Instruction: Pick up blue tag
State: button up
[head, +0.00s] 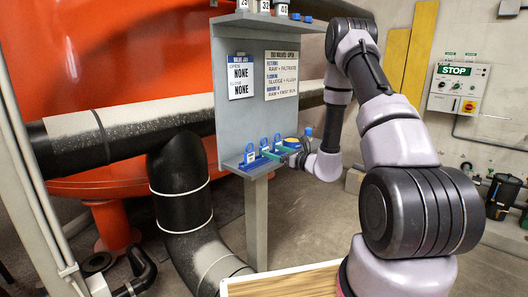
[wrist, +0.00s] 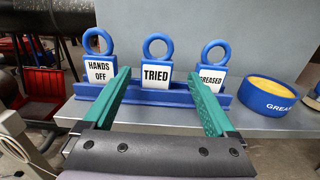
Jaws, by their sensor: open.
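Three blue tags with ring tops and white labels stand upright in a blue rack (wrist: 150,97) on a grey shelf. In the wrist view they are "HANDS OFF" (wrist: 99,70) at left, "TRIED" (wrist: 157,73) in the middle and "GREASED" (wrist: 212,78) at right. They show small in the head view (head: 264,147). My gripper (wrist: 158,76) is open and empty, with green fingers pointing toward the rack. The "TRIED" tag appears between the fingertips; I cannot tell how far they reach around it. The right finger hides part of the "GREASED" label.
A blue tub of yellow grease (wrist: 268,95) stands on the shelf just right of the rack. The grey back panel (head: 232,110) rises behind the tags and carries notices. A thick black pipe (head: 180,185) and an orange tank (head: 120,50) lie to the left.

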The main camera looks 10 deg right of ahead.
aim_at(266, 148)
jog(key=x, duration=0.4)
jog(key=shift+a, duration=0.2)
jog(key=c, duration=1.4)
jog(key=shift+r, duration=0.15)
